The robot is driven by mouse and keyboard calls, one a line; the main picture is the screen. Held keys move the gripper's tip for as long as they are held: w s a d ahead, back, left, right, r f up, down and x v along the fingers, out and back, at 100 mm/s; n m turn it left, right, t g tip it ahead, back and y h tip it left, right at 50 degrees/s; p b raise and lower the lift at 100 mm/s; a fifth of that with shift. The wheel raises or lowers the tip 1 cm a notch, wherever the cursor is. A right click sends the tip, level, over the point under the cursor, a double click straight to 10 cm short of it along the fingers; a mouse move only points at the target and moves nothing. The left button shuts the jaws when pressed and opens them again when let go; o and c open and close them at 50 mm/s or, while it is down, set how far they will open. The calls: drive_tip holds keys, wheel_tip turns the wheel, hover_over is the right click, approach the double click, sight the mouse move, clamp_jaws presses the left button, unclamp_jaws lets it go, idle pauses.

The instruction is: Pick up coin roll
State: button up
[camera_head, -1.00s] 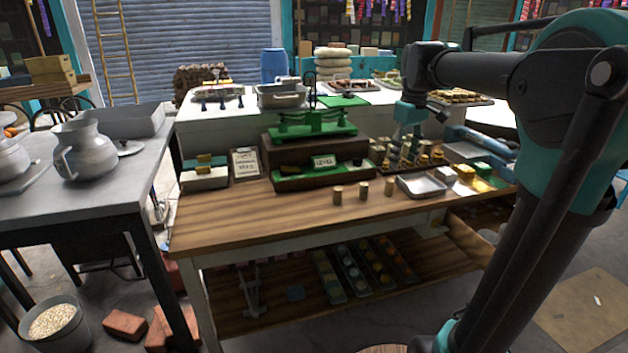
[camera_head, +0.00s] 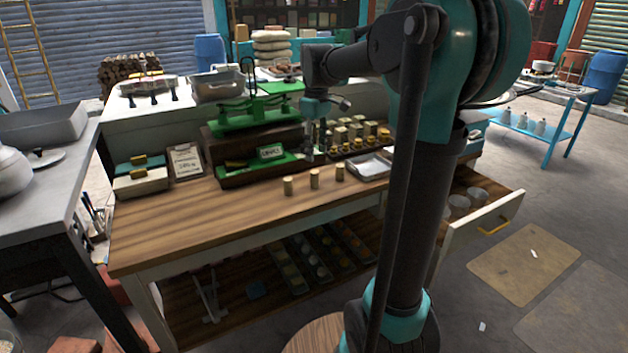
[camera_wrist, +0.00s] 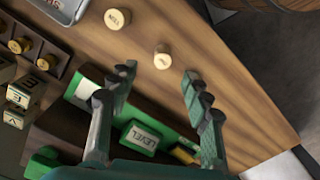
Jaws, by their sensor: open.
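Three small tan coin rolls stand upright on the wooden tabletop in the head view: a left one (camera_head: 289,186), a middle one (camera_head: 314,179) and a right one (camera_head: 339,172). My gripper (camera_head: 312,150) is beside the green balance, behind the rolls in that view. In the wrist view my gripper (camera_wrist: 158,76) is open and empty. One coin roll (camera_wrist: 162,57) shows just beyond the gap between its fingertips. Another coin roll (camera_wrist: 117,18) is farther off, towards the metal tray. Only two rolls show in the wrist view.
The green balance (camera_head: 251,116) stands on a dark base with a LEVEL sign (camera_wrist: 143,138) near my fingers. An open drawer (camera_head: 480,224) juts out at right. The tabletop front left is clear.

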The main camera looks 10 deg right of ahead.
sight(315, 172)
drive_tip(key=shift+s+a+f, duration=0.1)
drive_tip(key=shift+a+f, duration=0.05)
drive_tip(key=shift+f, duration=1.45)
drive_tip(key=shift+a+f, duration=0.1)
drive_tip(key=shift+f, duration=1.5)
drive_tip(key=shift+c, duration=0.6)
clamp_jaws()
